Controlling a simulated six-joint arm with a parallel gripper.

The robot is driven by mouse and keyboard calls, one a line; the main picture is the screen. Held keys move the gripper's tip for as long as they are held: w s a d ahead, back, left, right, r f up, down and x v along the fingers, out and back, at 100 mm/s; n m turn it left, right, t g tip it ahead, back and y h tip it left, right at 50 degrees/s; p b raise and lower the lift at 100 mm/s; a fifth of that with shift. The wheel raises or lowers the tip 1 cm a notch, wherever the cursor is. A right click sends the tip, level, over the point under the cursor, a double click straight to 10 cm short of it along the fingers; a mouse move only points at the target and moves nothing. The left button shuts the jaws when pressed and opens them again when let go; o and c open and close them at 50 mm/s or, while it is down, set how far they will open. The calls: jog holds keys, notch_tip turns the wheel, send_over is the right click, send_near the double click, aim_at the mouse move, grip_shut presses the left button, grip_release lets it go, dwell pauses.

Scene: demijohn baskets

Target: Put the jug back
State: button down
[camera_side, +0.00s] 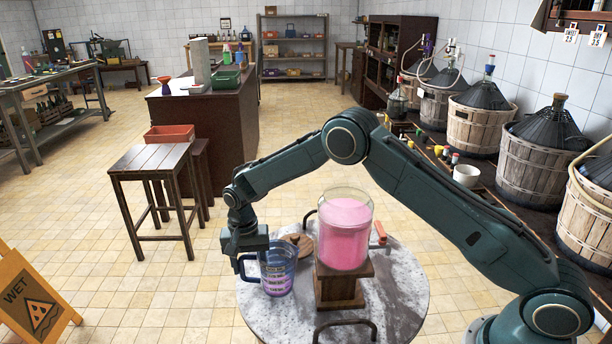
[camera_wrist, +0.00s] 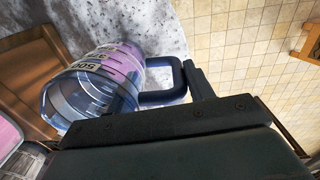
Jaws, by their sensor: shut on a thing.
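The jug (camera_side: 278,272) is clear with a blue tint, printed markings, a dark blue handle and some purple-pink liquid inside. It is upright over the left part of the round marbled table (camera_side: 395,300); I cannot tell whether its base touches the top. My gripper (camera_side: 243,250) is shut on its handle, from the left. In the wrist view the jug (camera_wrist: 105,85) shows with its handle at the finger (camera_wrist: 200,85); the other finger is hidden.
A glass jar (camera_side: 345,230) of pink liquid stands on a wooden stand (camera_side: 340,287) right of the jug, with a red-handled tap (camera_side: 380,233) at its right. A round wooden lid (camera_side: 303,245) lies behind the jug. A dark metal handle (camera_side: 345,325) rises at the table's front.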

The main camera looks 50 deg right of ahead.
jog(key=shift+f, duration=0.1)
jog(key=c, duration=0.6)
grip_release()
notch_tip(320, 180, up, 10)
jog(key=shift+w+a+r, duration=0.1)
jog(key=shift+a+r, duration=0.05)
jog(key=shift+r, duration=0.95)
jog(key=shift+r, duration=0.1)
